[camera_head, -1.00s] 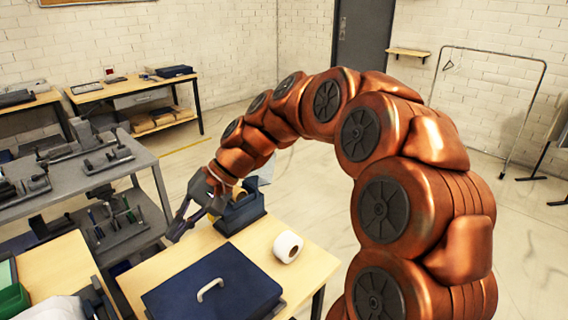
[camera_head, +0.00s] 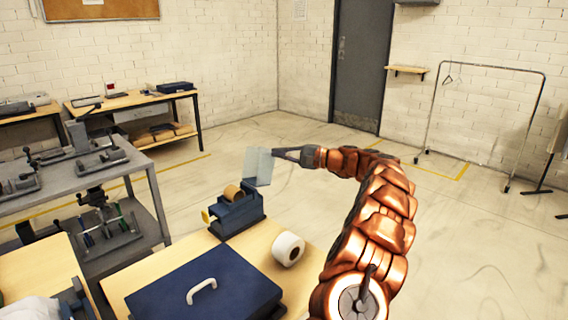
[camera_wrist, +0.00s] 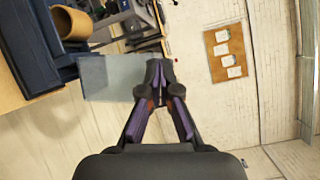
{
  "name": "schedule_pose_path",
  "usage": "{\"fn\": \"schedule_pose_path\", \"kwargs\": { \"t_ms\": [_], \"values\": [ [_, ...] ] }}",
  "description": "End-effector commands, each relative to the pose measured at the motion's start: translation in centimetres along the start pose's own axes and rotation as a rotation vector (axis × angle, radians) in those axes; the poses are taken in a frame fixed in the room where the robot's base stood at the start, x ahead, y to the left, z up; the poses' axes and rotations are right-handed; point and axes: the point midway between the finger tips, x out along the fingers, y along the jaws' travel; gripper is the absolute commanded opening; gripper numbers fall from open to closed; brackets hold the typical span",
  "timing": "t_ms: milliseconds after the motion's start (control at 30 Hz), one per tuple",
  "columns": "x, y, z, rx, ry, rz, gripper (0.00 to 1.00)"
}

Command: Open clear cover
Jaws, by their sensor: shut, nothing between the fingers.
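The clear cover (camera_head: 258,166) is a pale, see-through flat panel. It stands raised at the back right of a dark blue tape dispenser (camera_head: 238,218), which holds a brown roll (camera_head: 233,193). In the wrist view the cover (camera_wrist: 112,78) lies just left of my fingertips, beside the dispenser's blue body (camera_wrist: 28,45). My gripper (camera_head: 276,152) is shut and empty, pointing left, with its tips at the cover's right edge. The wrist view also shows the closed fingers (camera_wrist: 158,70). I cannot tell whether the tips touch the cover.
A white roll (camera_head: 288,248) and a dark blue lidded box (camera_head: 208,285) with a pale handle sit on the wooden table (camera_head: 130,277). A grey metal shelf unit (camera_head: 120,160) with fixtures stands at left.

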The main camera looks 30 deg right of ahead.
Motion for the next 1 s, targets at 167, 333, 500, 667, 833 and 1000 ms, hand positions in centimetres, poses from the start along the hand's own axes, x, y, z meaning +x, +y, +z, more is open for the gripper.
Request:
{"fn": "schedule_pose_path", "kwargs": {
  "t_ms": [167, 333, 500, 667, 833, 1000],
  "values": [
    [-5.8, 2.2, -6.7, -0.01, 0.12, -0.079, 0.0],
    [-9.2, 2.8, -9.4, -0.026, 0.18, -0.119, 0.0],
    [-9.8, 2.9, -10.1, -0.031, 0.196, -0.129, 0.0],
    [-8.1, 2.5, -10.3, -0.032, 0.193, -0.129, 0.0],
    [-5.4, 2.1, -10.9, -0.031, 0.193, -0.129, 0.0],
    [-2.9, 1.9, -11.4, -0.03, 0.195, -0.128, 0.0]
  ]
}}
